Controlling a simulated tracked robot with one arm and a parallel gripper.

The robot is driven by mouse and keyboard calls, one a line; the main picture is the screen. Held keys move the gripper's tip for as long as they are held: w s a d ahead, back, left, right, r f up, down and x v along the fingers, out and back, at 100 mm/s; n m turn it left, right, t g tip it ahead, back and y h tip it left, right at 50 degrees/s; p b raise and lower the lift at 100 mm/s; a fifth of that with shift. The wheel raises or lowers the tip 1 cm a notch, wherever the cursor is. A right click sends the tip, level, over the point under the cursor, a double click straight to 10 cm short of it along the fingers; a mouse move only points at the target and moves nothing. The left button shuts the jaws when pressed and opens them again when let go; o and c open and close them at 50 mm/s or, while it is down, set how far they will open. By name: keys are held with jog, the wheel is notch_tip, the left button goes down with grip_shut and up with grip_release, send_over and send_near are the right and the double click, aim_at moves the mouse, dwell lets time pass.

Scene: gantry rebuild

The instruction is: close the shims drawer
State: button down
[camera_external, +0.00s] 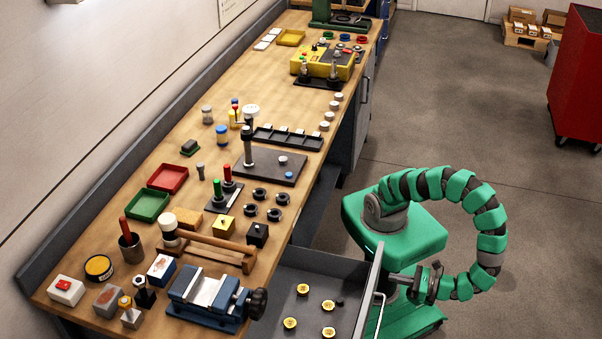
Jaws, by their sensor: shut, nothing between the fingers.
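An open grey drawer (345,262) sticks out from under the bench at bottom centre. Several small gold round pieces (303,290) and a small dark piece lie spread on its floor. I see no label on it, so I cannot tell if it is the shims drawer. Its front panel stands at its right side, with a pale bar handle (372,315) on the outer face. My gripper (392,279) is shut and empty, pointing left at the outside of the front panel near the handle. I cannot tell whether it touches. The drawer's lower part is cut off by the picture edge.
The wooden bench (215,105) is crowded; a blue vise (210,300) sits at its edge, left of the drawer. Another grey drawer or shelf (318,205) shows farther back along the bench. A red cabinet (580,75) stands far right. The floor between is clear.

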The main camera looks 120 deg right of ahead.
jog(key=shift+b+x, duration=0.45)
jog(key=shift+x, duration=1.1)
jog(key=p, duration=0.6)
send_over(294, 270)
jog(key=v, duration=0.2)
jog(key=shift+w, duration=0.15)
jog(key=shift+w+d, duration=0.55)
jog(key=shift+d, duration=0.05)
jog(key=shift+r, duration=0.1)
jog(key=shift+d+r, duration=0.1)
jog(key=shift+r, duration=0.05)
jog(key=shift+p, duration=0.4)
